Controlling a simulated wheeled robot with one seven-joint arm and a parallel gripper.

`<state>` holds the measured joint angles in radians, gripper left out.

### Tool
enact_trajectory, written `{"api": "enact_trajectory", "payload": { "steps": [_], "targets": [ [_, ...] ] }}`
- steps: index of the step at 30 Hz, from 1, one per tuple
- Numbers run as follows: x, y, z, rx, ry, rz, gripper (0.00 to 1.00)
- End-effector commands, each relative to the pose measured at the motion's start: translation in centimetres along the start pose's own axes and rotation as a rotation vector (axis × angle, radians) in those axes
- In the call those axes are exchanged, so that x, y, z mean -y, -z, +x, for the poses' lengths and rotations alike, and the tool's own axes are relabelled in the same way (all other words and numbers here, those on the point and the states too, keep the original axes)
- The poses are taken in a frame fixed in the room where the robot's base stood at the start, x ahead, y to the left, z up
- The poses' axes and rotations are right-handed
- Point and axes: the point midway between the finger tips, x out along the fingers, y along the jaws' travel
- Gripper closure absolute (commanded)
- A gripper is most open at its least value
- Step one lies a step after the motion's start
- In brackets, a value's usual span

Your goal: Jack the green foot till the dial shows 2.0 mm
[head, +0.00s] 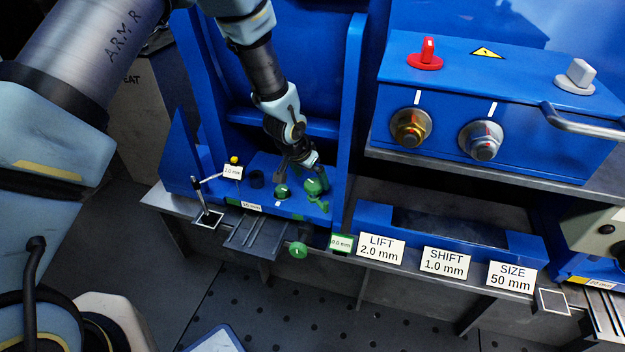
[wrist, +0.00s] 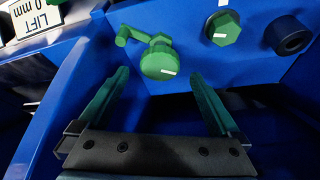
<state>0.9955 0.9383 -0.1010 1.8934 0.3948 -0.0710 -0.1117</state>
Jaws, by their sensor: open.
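A green crank with a round white-marked hub and a side handle (wrist: 158,60) stands on the blue base; in the head view it shows as green parts (head: 317,186) beside my gripper (head: 300,165). In the wrist view my gripper (wrist: 160,76) is open, its two green fingers apart and empty, with the hub just beyond and between their tips. A green hex bolt head (wrist: 224,28) with a white mark sits right of the crank; it also shows in the head view (head: 282,192). A green-framed readout (head: 341,243) appears to show 0.0 mm. I cannot tell which part is the foot.
A LIFT 2.0 mm card (head: 380,248) stands beside SHIFT and SIZE cards. A black round knob (wrist: 289,36) is right of the bolt. A green knob (head: 299,250) sits on the front edge. Blue uprights (head: 352,110) flank my arm. A control box (head: 490,95) is at right.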

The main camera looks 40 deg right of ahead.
Motion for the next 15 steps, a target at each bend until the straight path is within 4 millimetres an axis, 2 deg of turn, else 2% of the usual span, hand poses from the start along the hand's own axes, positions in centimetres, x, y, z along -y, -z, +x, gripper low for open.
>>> {"api": "enact_trajectory", "payload": {
  "steps": [1, 7, 12, 15],
  "targets": [
    [0.1, 0.2, -1.3, -0.003, 0.001, -0.001, 0.01],
    [0.1, 0.1, -5.3, -0.001, 0.001, -0.001, 0.01],
    [0.0, 0.1, -7.4, -0.001, 0.0, 0.0, 0.01],
    [0.0, 0.0, -8.1, 0.0, 0.0, 0.0, 0.01]
  ]
}}
